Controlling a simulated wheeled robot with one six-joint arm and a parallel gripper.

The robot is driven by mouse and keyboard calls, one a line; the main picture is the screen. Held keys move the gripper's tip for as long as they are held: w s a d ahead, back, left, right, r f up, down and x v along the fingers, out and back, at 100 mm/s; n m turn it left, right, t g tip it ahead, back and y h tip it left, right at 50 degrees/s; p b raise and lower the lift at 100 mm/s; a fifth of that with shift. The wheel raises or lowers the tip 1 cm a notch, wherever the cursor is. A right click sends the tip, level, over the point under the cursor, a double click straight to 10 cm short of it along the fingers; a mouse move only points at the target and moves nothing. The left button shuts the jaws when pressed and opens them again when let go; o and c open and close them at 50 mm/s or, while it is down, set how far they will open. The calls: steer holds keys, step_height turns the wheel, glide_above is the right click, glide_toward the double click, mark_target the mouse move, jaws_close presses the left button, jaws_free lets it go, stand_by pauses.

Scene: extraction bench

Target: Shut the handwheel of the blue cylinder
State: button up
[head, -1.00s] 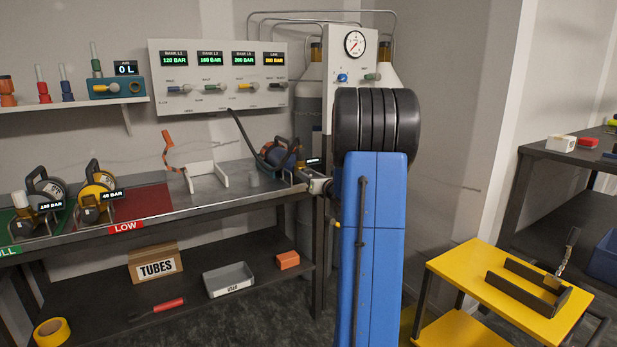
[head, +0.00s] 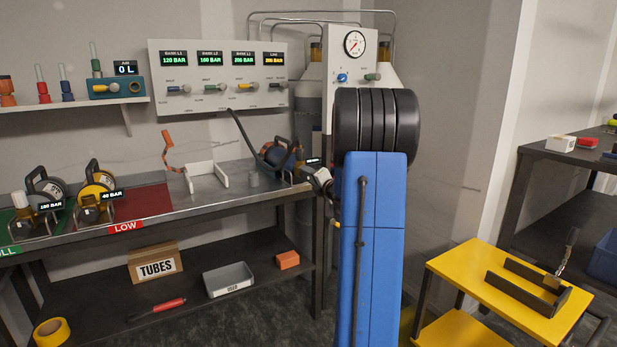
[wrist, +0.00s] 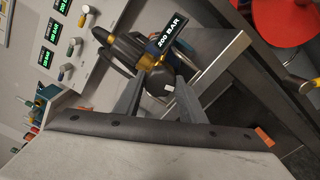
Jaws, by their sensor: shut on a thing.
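The blue cylinder (head: 273,154) lies at the right end of the bench, with a black hose or bar running up from it. Its readout (wrist: 172,36) shows 200 BAR in the wrist view. Its dark handwheel (wrist: 160,83) is at the brass-coloured valve neck (wrist: 150,61). My gripper (wrist: 157,92) has its two grey fingers on either side of the handwheel, shut on it. In the head view my gripper (head: 312,177) reaches the valve end from the right; my arm partly hides the contact there. How far the wheel is turned cannot be told.
A yellow cylinder (head: 94,193) and a grey one (head: 45,188) lie on the bench's left. A white cradle (head: 204,181) with an orange-handled lever stands left of the blue cylinder. The valve panel (head: 220,101) is behind. A yellow cart (head: 480,289) is at right.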

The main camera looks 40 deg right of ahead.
steer(key=m, duration=2)
steer(key=shift+f, duration=0.2)
steer(key=m, duration=0.4)
steer(key=shift+m, duration=0.3)
steer(key=m, duration=0.9)
steer(key=shift+a+m, duration=0.1)
steer(key=shift+m, duration=0.3)
steer(key=m, duration=0.4)
steer(key=shift+m, duration=0.4)
